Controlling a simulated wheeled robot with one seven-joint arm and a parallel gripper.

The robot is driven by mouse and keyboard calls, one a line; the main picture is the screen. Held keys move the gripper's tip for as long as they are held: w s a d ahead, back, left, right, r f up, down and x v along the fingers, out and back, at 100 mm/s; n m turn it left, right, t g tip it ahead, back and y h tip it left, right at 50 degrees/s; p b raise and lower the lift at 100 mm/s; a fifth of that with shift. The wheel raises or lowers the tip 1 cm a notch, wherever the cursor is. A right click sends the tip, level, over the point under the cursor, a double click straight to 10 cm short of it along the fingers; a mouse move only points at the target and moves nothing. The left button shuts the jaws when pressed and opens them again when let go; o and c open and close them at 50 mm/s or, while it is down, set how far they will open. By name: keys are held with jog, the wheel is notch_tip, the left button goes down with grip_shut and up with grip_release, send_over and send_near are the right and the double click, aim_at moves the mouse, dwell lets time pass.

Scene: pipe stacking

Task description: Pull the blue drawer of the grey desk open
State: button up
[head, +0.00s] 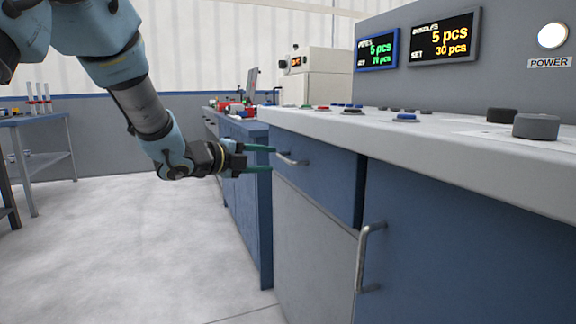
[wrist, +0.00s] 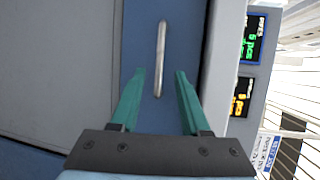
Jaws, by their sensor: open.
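The grey desk (head: 480,165) stands at the right in the head view, with a blue drawer (head: 325,175) under its top. The drawer appears closed. Its metal handle (head: 291,160) is a short bar on the drawer front. In the wrist view the handle (wrist: 160,60) runs upright on the blue drawer front (wrist: 187,40), ahead of and between the two green fingers. My gripper (head: 272,159) is open and empty, its fingertips close to the handle. In the wrist view the gripper (wrist: 160,75) has its fingers apart on either side of the handle's near end. I cannot tell whether they touch anything.
A blue cabinet door (head: 450,250) with an upright handle (head: 362,260) is right of the drawer. A grey panel (head: 310,230) lies below it. Another blue bench (head: 245,180) stands behind my gripper. The floor (head: 130,250) at left is clear.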

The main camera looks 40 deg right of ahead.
aim_at(283, 159)
jog(key=d, duration=0.2)
jog(key=d+f, duration=0.1)
jog(key=d, duration=0.4)
jog(key=shift+w+d+f+b, duration=0.1)
jog(key=shift+w+f+b, duration=0.1)
jog(key=shift+b, duration=0.15)
jog(key=shift+c, duration=0.2)
grip_shut()
dwell(0.9)
